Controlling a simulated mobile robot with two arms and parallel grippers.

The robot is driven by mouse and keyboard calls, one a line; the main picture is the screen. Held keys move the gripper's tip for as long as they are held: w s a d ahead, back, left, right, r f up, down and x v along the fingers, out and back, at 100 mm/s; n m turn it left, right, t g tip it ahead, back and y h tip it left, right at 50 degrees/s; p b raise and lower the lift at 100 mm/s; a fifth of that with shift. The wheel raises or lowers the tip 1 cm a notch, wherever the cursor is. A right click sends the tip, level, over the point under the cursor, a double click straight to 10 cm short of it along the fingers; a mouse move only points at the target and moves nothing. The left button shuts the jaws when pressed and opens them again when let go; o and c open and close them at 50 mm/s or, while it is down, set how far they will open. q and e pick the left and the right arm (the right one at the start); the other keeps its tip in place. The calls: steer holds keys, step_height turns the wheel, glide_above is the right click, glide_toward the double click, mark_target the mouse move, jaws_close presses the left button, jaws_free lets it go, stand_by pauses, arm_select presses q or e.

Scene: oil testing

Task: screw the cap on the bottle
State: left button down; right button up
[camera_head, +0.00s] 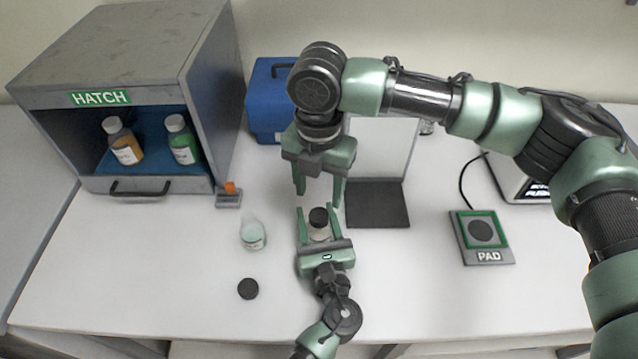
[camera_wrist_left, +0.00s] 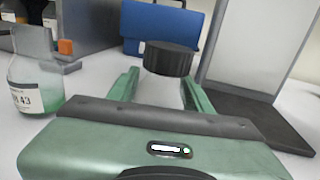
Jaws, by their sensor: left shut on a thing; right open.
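My left gripper (camera_head: 318,228) is shut on a small pale bottle (camera_head: 319,235) near the middle of the table. A black cap (camera_head: 318,217) sits at the top of this bottle; it also shows between the fingers in the left wrist view (camera_wrist_left: 168,60). I cannot tell how tightly it is seated. The gripper hides most of the bottle. My right gripper (camera_head: 319,188) is open and empty, pointing down just behind and above the cap. A second, uncapped bottle (camera_head: 253,236) with green liquid stands upright to the left. A loose black cap (camera_head: 248,289) lies in front of it.
A grey hatch box (camera_head: 130,50) at the back left holds two capped bottles, one orange (camera_head: 124,142) and one green (camera_head: 183,141). A blue case (camera_head: 262,100) and a dark-based stand (camera_head: 378,204) are behind. A pad device (camera_head: 482,238) is right. The front right table is clear.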

mark_target(319, 215)
steer(key=shift+f, duration=3.6)
jaws_close()
steer(key=m, duration=0.5)
steer(key=shift+m, duration=0.4)
steer(key=m, duration=1)
steer(key=shift+m, duration=0.3)
steer(key=m, duration=0.5)
steer(key=shift+m, duration=0.3)
steer(key=shift+o, duration=0.8)
jaws_free()
